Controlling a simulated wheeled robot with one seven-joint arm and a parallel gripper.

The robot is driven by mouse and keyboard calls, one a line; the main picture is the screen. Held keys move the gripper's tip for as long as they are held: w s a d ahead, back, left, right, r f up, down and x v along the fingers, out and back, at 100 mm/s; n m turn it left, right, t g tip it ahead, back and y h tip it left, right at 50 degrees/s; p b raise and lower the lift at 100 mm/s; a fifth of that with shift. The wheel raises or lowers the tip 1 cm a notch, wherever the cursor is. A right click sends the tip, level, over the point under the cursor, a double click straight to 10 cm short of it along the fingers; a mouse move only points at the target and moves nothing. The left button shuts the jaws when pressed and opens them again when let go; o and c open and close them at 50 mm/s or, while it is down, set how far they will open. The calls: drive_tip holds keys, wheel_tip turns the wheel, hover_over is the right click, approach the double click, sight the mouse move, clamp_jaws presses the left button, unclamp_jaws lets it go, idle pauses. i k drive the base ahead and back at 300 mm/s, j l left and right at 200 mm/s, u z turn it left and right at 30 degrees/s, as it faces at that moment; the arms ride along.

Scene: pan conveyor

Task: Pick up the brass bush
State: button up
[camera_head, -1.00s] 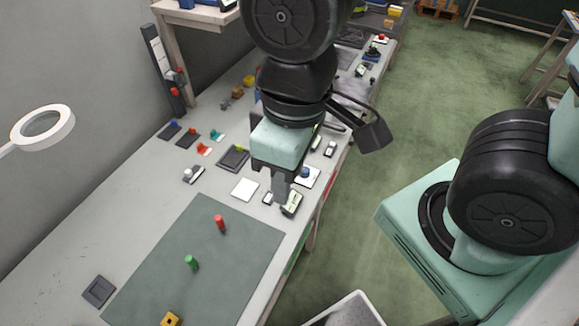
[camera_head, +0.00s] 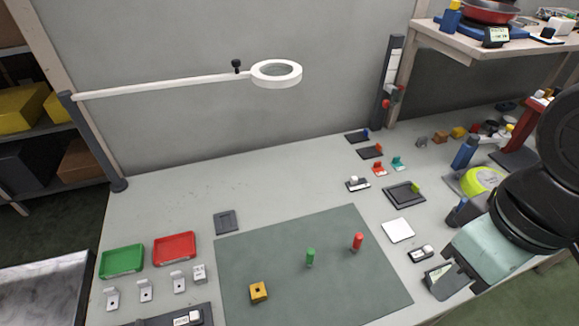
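A brass-yellow block with a dark hole in its top, which looks like the brass bush (camera_head: 259,292), sits on the grey-green mat (camera_head: 345,285) near its front left. A green peg (camera_head: 311,258) and a red peg (camera_head: 357,242) stand upright on the same mat, to the right of the block. My gripper (camera_head: 452,276) is at the lower right, past the mat's right edge and well apart from the block. Its fingers are partly hidden by its own pale green body, so I cannot tell how far apart they are.
Green (camera_head: 122,261) and red (camera_head: 174,249) trays stand left of the mat. A dark square plate (camera_head: 227,222) lies behind it. A white ring lamp (camera_head: 277,74) reaches over the bench. Several small parts and a white square (camera_head: 398,230) lie to the right.

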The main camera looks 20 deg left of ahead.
sight(258, 291)
drive_tip(key=j+u, duration=0.15)
drive_tip(key=u, duration=0.2)
drive_tip(key=j+u, duration=0.1)
drive_tip(key=u, duration=0.25)
drive_tip(key=j+u, duration=0.15)
drive_tip(key=u, duration=0.2)
